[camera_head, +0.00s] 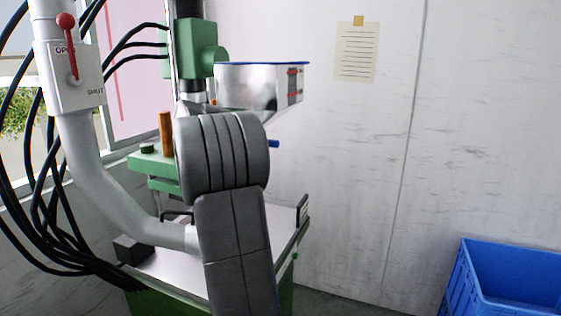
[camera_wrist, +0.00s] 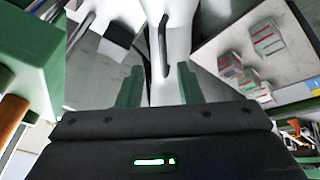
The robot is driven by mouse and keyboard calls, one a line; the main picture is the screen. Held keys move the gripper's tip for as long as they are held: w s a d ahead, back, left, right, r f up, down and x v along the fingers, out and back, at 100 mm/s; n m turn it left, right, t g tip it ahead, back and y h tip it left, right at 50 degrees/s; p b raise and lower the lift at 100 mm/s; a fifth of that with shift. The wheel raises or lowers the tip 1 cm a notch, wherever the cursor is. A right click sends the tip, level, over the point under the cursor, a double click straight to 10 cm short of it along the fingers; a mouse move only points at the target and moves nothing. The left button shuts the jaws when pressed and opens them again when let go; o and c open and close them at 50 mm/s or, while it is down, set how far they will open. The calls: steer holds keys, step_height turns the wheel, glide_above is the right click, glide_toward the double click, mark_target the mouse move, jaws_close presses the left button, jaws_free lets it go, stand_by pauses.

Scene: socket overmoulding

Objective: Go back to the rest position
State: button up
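My gripper (camera_wrist: 160,88) shows in the wrist view as a dark body with a lit green indicator and two green fingers standing apart. I see nothing clamped between the fingers; a pale pipe (camera_wrist: 172,62) and a thin dark handle (camera_wrist: 164,45) show beyond the gap. In the head view my grey arm fills the middle, in front of the green moulding machine (camera_head: 202,48), and hides my gripper. The machine's table (camera_head: 170,268) is partly covered by my arm.
A white pipe (camera_head: 92,160) with a red lever (camera_head: 68,45) and black hoses stands at the left. A metal hopper (camera_head: 255,85) sits above my arm. Several small red-marked pieces (camera_wrist: 268,38) lie on a pale surface. A blue crate (camera_head: 490,300) stands at lower right.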

mark_target(181, 219)
steer(key=p+x, duration=0.1)
steer(key=x, duration=0.6)
steer(key=shift+s, duration=0.1)
steer(key=shift+s+d+b, duration=0.2)
steer(key=shift+s+b, duration=0.05)
steer(key=shift+b, duration=0.2)
steer(key=shift+s+d+r+m, duration=0.1)
steer(key=shift+s+d+m, duration=0.1)
steer(key=shift+s+m, duration=0.3)
steer(key=shift+s, duration=0.1)
